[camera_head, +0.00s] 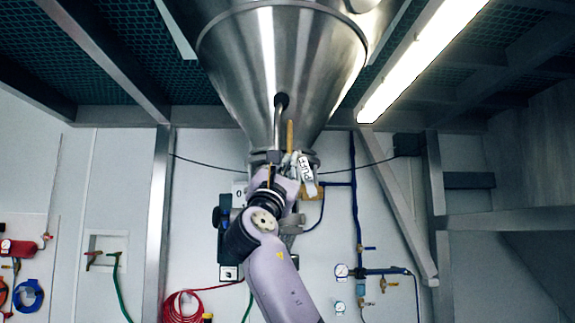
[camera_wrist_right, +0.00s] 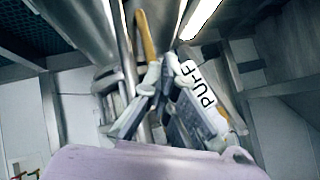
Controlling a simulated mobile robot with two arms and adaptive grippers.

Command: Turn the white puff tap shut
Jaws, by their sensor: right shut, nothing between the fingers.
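The white puff tap handle, marked "PUFF" (camera_head: 305,170), is at the narrow bottom end of the steel hopper. In the right wrist view the white handle (camera_wrist_right: 203,95) slants down to the right, close beside my right gripper's right finger. I cannot tell whether they touch. My right gripper (camera_wrist_right: 162,78) is shut and empty, with its fingertips close together. In the head view the gripper is just below the hopper outlet and largely hidden by my own wrist. The tap's valve body is mostly hidden. My left gripper is not in view.
The steel hopper (camera_head: 285,60) hangs overhead from the frame. A yellow-brown rod (camera_head: 289,135) stands just left of the tap; it also shows in the wrist view (camera_wrist_right: 146,40). A dark control box (camera_head: 227,240) is on the wall behind my wrist. A diagonal brace (camera_head: 398,205) stands right.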

